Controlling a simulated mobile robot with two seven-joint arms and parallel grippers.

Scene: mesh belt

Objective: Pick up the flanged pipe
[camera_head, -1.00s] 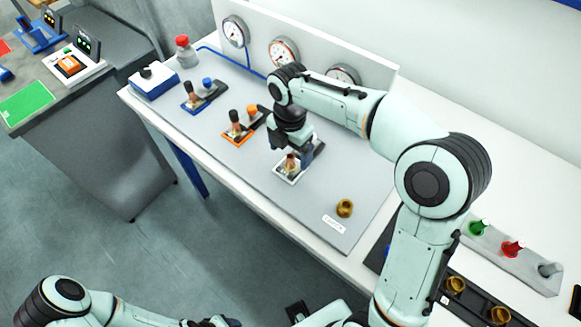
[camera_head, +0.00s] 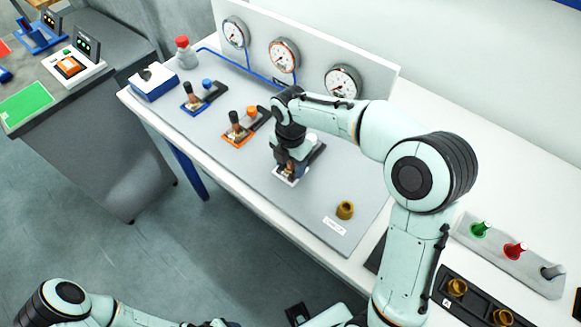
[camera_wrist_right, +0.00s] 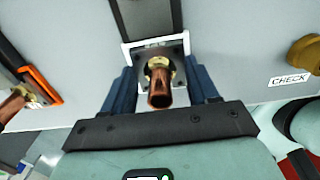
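The flanged pipe, a copper tube with a brass collar (camera_wrist_right: 160,88), stands in a white-framed holder (camera_wrist_right: 127,52) in the right wrist view. In the head view this white-framed holder (camera_head: 282,177) is under my right gripper, which largely hides the pipe. My right gripper (camera_head: 290,166) points down there. In the right wrist view its two blue-grey fingers (camera_wrist_right: 161,82) are apart, one on each side of the pipe, with a gap visible on both sides. My left arm is at the bottom left of the head view; its gripper (camera_head: 215,323) is cut off by the frame edge.
Similar copper pipes stand in an orange-framed holder (camera_head: 237,142) and a blue-framed holder (camera_head: 188,106). A brass fitting (camera_head: 345,210) sits near the CHECK label (camera_head: 334,225). Gauges (camera_head: 343,82) line the back panel. A grey rack (camera_head: 535,272) with coloured parts is at right.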

